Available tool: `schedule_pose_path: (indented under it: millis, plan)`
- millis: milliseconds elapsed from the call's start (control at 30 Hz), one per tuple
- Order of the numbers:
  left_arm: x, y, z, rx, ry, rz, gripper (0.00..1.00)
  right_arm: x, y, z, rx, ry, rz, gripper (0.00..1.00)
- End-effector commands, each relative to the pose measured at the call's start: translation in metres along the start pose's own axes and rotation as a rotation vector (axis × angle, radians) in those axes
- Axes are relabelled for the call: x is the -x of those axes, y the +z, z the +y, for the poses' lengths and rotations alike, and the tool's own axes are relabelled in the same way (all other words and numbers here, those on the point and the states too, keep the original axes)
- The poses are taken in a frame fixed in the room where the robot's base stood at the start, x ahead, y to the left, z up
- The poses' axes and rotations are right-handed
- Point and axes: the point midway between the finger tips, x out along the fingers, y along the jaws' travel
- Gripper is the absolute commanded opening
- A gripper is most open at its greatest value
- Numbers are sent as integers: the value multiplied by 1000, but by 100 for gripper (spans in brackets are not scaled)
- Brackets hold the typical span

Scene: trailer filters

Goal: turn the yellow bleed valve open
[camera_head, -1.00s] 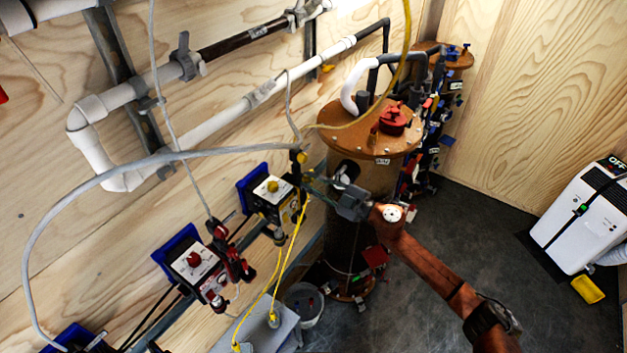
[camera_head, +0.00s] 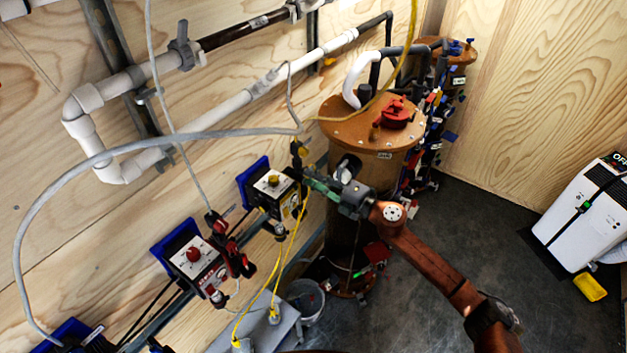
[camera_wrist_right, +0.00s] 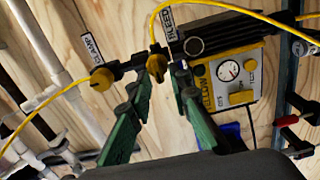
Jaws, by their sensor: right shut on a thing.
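The yellow bleed valve (camera_wrist_right: 157,66) has a small yellow knob on a dark fitting, under a white tag reading BLEED, in the right wrist view. My right gripper (camera_wrist_right: 166,68) has its two green fingertips at this valve and is shut on it. The fingers partly cover the fitting, so the exact contact is hard to see. In the head view my right gripper (camera_head: 307,182) reaches in from the right to the fittings beside the yellow-labelled box (camera_head: 272,187); the bleed knob is hidden there. My left gripper is not in view.
A second yellow knob (camera_wrist_right: 101,79), tagged CLAMP, sits left of the bleed valve. A yellow hose (camera_wrist_right: 225,8) arches above. A red-knobbed box (camera_head: 195,262) is at lower left. The brown-topped filter tank (camera_head: 350,133) stands behind my gripper. Open floor (camera_head: 480,240) lies at right.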

Motion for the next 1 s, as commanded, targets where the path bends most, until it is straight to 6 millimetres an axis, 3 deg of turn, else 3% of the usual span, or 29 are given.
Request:
schedule_pose_path:
  millis: [633, 667, 900, 1000]
  plan:
    - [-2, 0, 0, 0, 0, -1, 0, 0, -2, -4, 51, -4, 5, 0]
    - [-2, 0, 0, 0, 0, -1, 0, 0, -2, -4, 51, -4, 5, 19]
    - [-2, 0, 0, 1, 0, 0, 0, 0, -1, -2, 51, -2, 2, 35]
    - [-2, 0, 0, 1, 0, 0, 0, 0, -1, -2, 51, -2, 2, 35]
